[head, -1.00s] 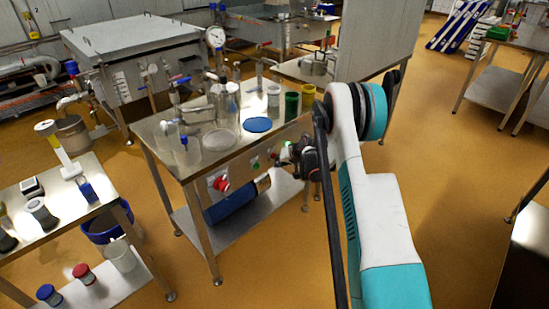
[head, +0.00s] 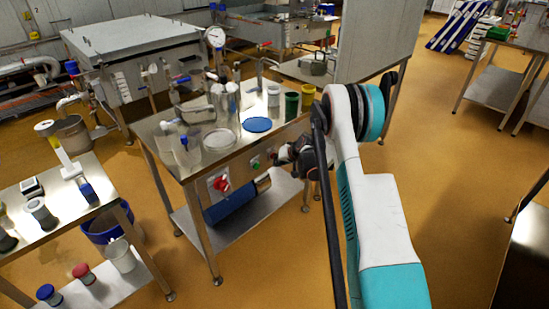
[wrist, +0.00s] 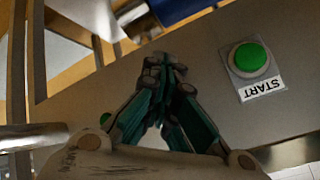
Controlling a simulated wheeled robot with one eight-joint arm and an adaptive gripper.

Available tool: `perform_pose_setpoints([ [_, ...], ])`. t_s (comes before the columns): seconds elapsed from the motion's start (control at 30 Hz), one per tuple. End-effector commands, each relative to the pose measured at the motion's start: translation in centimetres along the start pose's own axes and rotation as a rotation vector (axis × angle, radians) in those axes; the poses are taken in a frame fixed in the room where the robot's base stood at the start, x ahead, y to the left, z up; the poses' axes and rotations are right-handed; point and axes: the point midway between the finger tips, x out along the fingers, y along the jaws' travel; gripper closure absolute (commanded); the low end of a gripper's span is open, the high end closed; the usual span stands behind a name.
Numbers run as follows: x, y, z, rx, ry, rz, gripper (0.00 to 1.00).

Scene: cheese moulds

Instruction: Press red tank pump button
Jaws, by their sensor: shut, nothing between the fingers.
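My gripper (head: 281,156) is shut and empty, its fingertips close to the front panel (head: 238,172) of the steel table. In the wrist view the shut fingertips (wrist: 165,62) lie in front of the panel, left of a green button (wrist: 250,58) labelled START, upside down. The green button also shows in the head view (head: 255,165), just left of my gripper. I see no red button in the wrist view; the fingers cover part of the panel. A large red knob (head: 220,183) sits further left on the panel. Whether the fingertips touch the panel I cannot tell.
A blue cylinder (head: 238,199) lies under the panel. The tabletop holds a blue disc (head: 257,125), a green cup (head: 292,105) and clear vessels. A side table (head: 75,205) stands at the left. The floor (head: 445,150) at the right is clear.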

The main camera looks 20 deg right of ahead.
Motion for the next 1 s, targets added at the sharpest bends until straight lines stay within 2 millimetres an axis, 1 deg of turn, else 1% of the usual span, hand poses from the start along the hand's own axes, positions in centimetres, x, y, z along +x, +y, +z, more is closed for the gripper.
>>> perform_pose_setpoints([
  [0.17,-0.2,0.1,0.1,0.0,0.001,0.0,1.0],
  [0.5,-1.3,0.9,0.9,0.001,0.001,0.0,1.0],
  [0.83,-1.3,1.0,0.9,0.0,0.0,0.0,1.0],
  [1.0,-1.8,1.4,1.3,0.0,0.0,0.0,1.0],
])
